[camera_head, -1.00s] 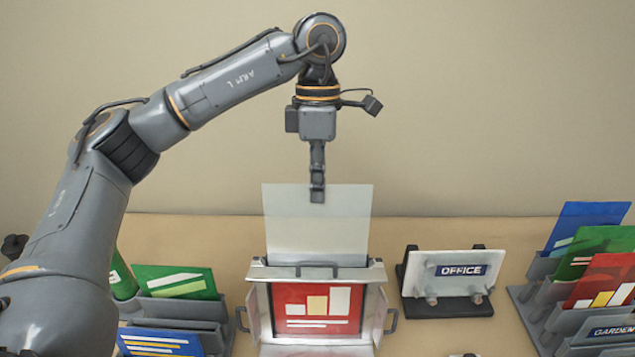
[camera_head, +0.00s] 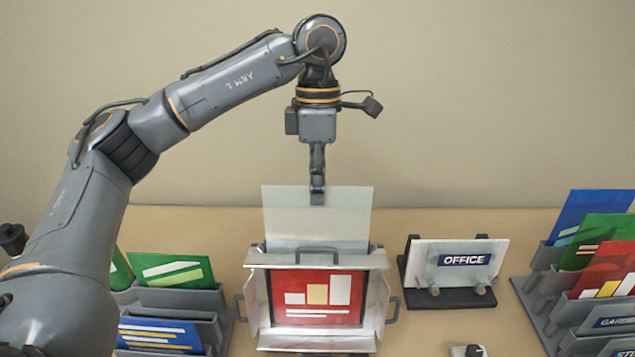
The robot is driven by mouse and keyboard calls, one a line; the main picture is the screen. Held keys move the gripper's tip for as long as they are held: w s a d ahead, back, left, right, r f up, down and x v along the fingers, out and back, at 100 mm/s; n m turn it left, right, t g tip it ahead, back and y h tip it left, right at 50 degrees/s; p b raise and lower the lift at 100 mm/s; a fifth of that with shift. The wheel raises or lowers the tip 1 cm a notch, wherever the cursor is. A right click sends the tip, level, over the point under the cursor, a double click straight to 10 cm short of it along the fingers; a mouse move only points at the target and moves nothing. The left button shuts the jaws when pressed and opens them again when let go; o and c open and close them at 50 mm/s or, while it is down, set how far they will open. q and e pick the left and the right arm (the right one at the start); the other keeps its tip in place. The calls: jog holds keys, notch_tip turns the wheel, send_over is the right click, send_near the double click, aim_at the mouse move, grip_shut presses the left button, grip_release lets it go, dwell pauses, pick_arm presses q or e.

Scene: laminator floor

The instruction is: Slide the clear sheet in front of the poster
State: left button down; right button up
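The clear sheet (camera_head: 317,222) stands upright, its lower part hidden behind the top bar of the metal frame (camera_head: 262,260). My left gripper (camera_head: 317,196) is shut on the sheet's top edge near its middle and points straight down. The red poster (camera_head: 318,298), with pale bars and white lines, shows in the frame's opening below. Whether the sheet's lower edge is in front of or behind the poster is hidden. My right gripper is not in view.
An OFFICE sign (camera_head: 464,260) on a black stand is right of the frame. A grey rack (camera_head: 550,285) with coloured cards stands at far right, another rack (camera_head: 175,300) at left. A small device (camera_head: 468,350) sits at the bottom edge.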

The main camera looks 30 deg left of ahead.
aim_at(318, 228)
pick_arm(q)
jog(key=shift+s+d+f+b, duration=0.1)
jog(key=shift+s+f+b, duration=0.05)
jog(key=shift+f+b, duration=0.6)
jog(key=shift+s+d+f+b, duration=0.1)
jog(key=shift+f+b, duration=0.35)
jog(key=shift+f, duration=0.45)
jog(key=shift+s+d+f+b, duration=0.1)
jog(key=shift+s+f+b, duration=0.1)
jog(key=shift+f+b, duration=0.8)
jog(key=shift+s+f+b, duration=0.15)
jog(key=shift+f+b, duration=0.65)
jog(key=shift+f, duration=0.4)
jog(key=c, duration=1.4)
grip_release()
jog(key=shift+c, duration=0.2)
jog(key=shift+r, duration=0.1)
notch_tip(318, 228, up, 12)
jog(key=w+a, duration=0.1)
jog(key=w, duration=0.1)
